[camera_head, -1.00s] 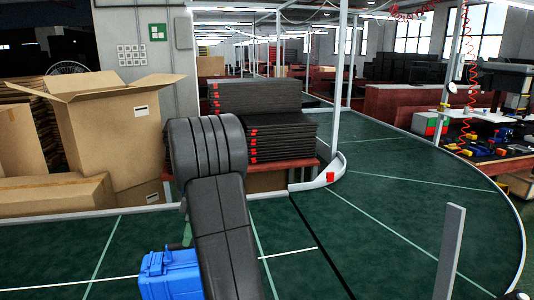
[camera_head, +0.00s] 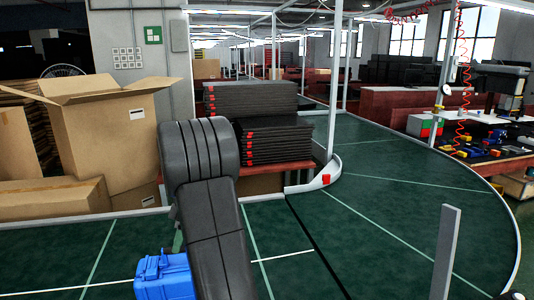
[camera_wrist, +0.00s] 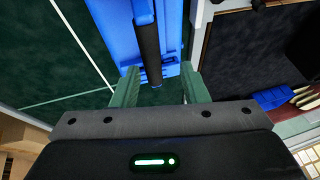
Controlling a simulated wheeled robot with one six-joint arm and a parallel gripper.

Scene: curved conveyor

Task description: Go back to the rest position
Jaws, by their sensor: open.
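A blue case (camera_head: 165,276) sits on the green conveyor at the bottom of the head view, its right side hidden by my arm. In the wrist view the blue case (camera_wrist: 112,25), with a long black handle, lies beyond my gripper (camera_wrist: 159,77). The two green fingers are apart, and the near end of the handle shows between them in the picture. I cannot tell how far the fingertips are from the handle. The gripper is mostly hidden behind my arm in the head view.
The green conveyor (camera_head: 430,200) curves away to the right. Open cardboard boxes (camera_head: 105,135) stand at the left. A stack of dark trays (camera_head: 275,143) stands behind my arm. A grey post (camera_head: 446,250) rises at the front right. A cluttered workbench (camera_head: 480,150) is at the far right.

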